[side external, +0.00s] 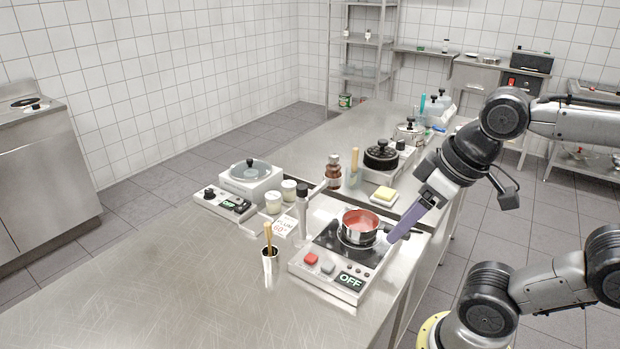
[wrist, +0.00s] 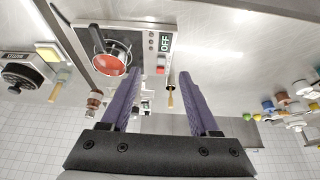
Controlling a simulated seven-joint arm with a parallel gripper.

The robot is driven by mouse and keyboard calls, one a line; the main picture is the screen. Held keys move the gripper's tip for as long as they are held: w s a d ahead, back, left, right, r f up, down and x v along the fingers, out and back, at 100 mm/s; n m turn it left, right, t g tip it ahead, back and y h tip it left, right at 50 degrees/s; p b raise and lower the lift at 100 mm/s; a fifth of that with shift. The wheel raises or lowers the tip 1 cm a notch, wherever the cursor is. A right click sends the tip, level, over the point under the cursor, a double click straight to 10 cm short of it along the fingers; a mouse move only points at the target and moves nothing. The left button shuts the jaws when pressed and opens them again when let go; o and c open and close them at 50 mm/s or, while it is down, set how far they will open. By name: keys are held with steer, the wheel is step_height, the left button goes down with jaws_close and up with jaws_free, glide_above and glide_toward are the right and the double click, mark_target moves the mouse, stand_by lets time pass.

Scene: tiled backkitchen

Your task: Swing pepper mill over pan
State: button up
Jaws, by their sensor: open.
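The pan (side external: 360,232), with red contents, sits on the black hot plate; it also shows in the wrist view (wrist: 108,64), left of the fingers. A brown mill-like thing (side external: 334,172), which I take as the pepper mill, stands behind the pan to the left; it shows in the wrist view too (wrist: 95,100). A post with a dark top (side external: 302,208) stands left of the pan, and a thin arm seems to run from it towards the mill. My gripper (side external: 391,240) is right of the pan, near its handle. In the wrist view its purple fingers (wrist: 160,75) are apart, with nothing held.
The hot plate unit (side external: 350,282) reads OFF. A metal cup with a wooden-handled tool (side external: 269,262) stands left of it. White jars (side external: 273,202), a yellow block (side external: 384,196) and a black-lidded pot (side external: 381,155) stand farther back. The front left counter (side external: 150,290) is clear.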

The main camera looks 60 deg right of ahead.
steer(key=w+d+r+m+g, duration=0.1)
steer(key=w+d+r+g, duration=0.15)
steer(key=w+r, duration=1.05)
steer(key=m+g, duration=0.1)
steer(key=g, duration=0.2)
glide_above(302, 186)
step_height(302, 186, down, 3)
steer(key=shift+t, duration=0.25)
step_height(302, 186, down, 14)
steer(key=shift+c, duration=0.4)
jaws_close()
